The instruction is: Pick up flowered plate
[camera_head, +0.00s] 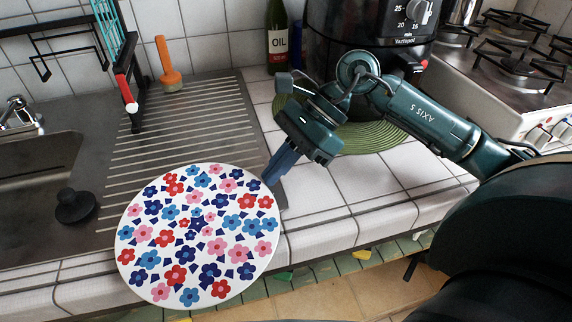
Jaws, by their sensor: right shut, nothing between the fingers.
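The flowered plate (207,243) is a large white disc with red, pink, light blue and dark blue flowers. It is at the lower middle of the head view, over the front edge of the drainer and counter; what supports it is hidden. My right gripper (272,181) comes in from the right, pointing down and left, with its blue fingers shut and empty. Its fingertips appear at the plate's upper right rim; I cannot tell whether they touch it. My left gripper is not in view.
A sink (38,170) with a black plug (75,206) is at the left. An orange brush (167,64) stands behind on the ribbed drainer (212,122). An oil bottle (277,40), a black fryer (340,28) on a green mat (372,137) and a stove (515,70) are behind my right arm.

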